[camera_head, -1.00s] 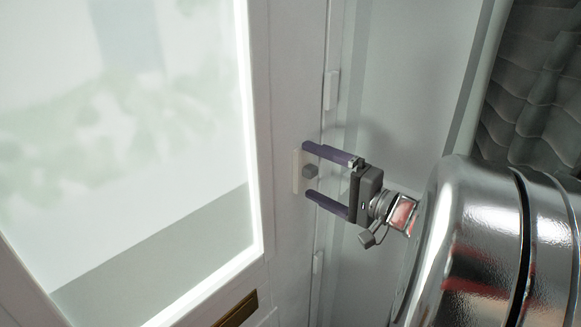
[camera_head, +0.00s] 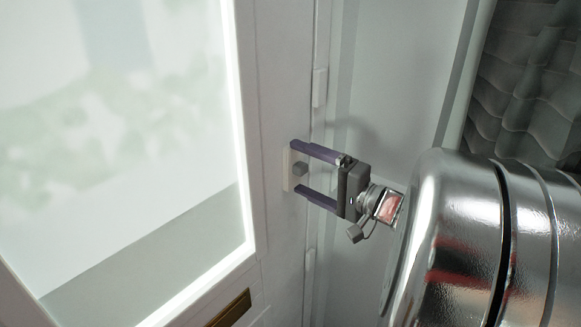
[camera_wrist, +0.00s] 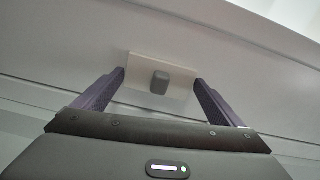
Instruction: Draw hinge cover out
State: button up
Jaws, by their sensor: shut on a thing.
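The hinge cover is a small cream plate (camera_head: 287,170) with a grey square knob (camera_head: 301,169) at its middle, on the white door frame. In the wrist view the plate (camera_wrist: 135,66) and knob (camera_wrist: 160,82) show between my fingers. My gripper (camera_head: 295,168) has its two purple fingers at opposite ends of the plate, with the knob between them. It is shut on the cover. The wrist view also shows my gripper (camera_wrist: 160,85) spanning the plate. Whether the plate's back touches the frame cannot be told.
A white door with a large glass pane (camera_head: 120,130) fills the left. A brass slot (camera_head: 231,308) is below the pane. A white hinge (camera_head: 320,87) sits above the cover along the door edge. Dark rippled tiles (camera_head: 525,80) are at the upper right.

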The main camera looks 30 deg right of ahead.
aim_at(305, 171)
jog(key=shift+f, duration=0.1)
jog(key=shift+c, duration=1.4)
jog(key=shift+s+f, duration=0.1)
jog(key=shift+s+d, duration=0.15)
jog(key=shift+s, duration=0.05)
jog(key=c, duration=0.5)
jog(key=shift+s, duration=0.15)
jog(key=shift+c, duration=0.3)
jog(key=shift+s, duration=0.1)
jog(key=shift+s+d, duration=0.1)
jog(key=shift+v, duration=1.65)
jog(key=shift+c, duration=0.2)
